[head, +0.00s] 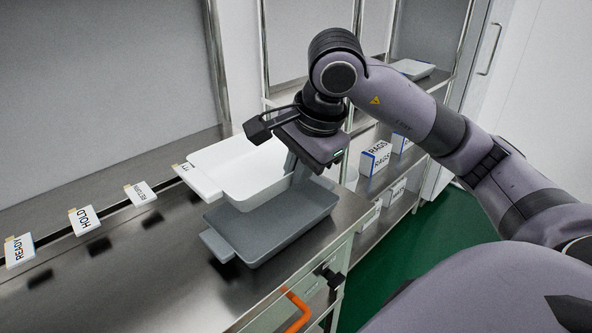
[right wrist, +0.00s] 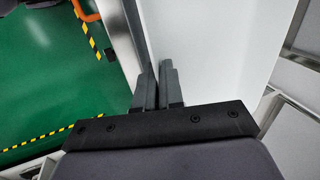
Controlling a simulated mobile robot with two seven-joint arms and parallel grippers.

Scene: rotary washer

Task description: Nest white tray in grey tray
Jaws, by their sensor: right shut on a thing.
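The white tray (head: 240,172) is held level behind and partly over the far side of the grey tray (head: 272,232). The grey tray sits on the steel bench, its tab handle pointing left. My right gripper (head: 294,165) is shut on the white tray's right-hand wall, pointing down. In the right wrist view, the fingers of my right gripper (right wrist: 158,88) pinch the wall, with the white tray (right wrist: 215,45) filling the right side. The gap between the trays is hard to judge. My left gripper is not in view.
The steel bench (head: 150,270) carries label signs in a row, one reading HOLD (head: 84,219) and one READY (head: 20,250). An orange handle (head: 298,312) is at the bench's front. Shelves with RAGS boxes (head: 375,158) stand to the right. Green floor (head: 450,230) lies beyond.

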